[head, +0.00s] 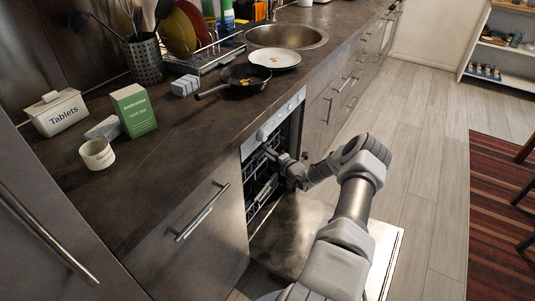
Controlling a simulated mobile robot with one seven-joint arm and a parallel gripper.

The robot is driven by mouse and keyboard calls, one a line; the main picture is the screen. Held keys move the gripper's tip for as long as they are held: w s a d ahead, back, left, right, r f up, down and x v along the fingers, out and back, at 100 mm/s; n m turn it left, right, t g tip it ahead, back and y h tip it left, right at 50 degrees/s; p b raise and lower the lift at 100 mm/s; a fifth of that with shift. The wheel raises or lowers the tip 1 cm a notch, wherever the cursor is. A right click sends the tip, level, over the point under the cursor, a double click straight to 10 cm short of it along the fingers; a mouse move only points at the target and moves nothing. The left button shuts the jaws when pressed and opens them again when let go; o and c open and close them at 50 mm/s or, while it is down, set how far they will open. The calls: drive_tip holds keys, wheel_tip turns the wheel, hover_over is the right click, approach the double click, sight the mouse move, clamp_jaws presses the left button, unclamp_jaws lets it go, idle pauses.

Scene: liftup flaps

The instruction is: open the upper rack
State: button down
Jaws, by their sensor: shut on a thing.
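The dishwasher under the counter is open, with its door (287,232) folded down flat in front of it. The upper rack (256,163) shows inside the opening, below the control panel (275,119). My gripper (271,154) reaches in from the right and is shut on the front of the upper rack. The fingertips are small and partly hidden at the rack's edge. A lower rack (262,193) shows dimly beneath. Most of both racks is hidden inside the dark dishwasher.
Free floor (422,150) lies to the right, with a striped rug (495,205) beyond.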

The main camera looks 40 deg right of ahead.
drive_tip(key=s+d, duration=0.5)
drive_tip(key=s, duration=0.7)
drive_tip(key=s+d+b, duration=0.1)
drive_tip(key=s+d, duration=0.4)
drive_tip(key=s, duration=0.8)
drive_tip(key=s+d+f+b, duration=0.1)
drive_tip(key=s+d, duration=0.4)
drive_tip(key=s, duration=0.8)
drive_tip(key=shift+s+d, duration=0.15)
drive_tip(key=shift+d, duration=0.1)
drive_tip(key=c, duration=0.9)
unclamp_jaws()
drive_tip(key=shift+r, duration=0.1)
drive_tip(key=shift+d+r, duration=0.1)
drive_tip(key=shift+r, duration=0.05)
drive_tip(key=s+r, duration=0.1)
drive_tip(key=s, duration=0.4)
drive_tip(key=s+r+p, duration=0.1)
drive_tip(key=s, duration=0.5)
drive_tip(key=s+r+p, duration=0.1)
drive_tip(key=s, duration=0.5)
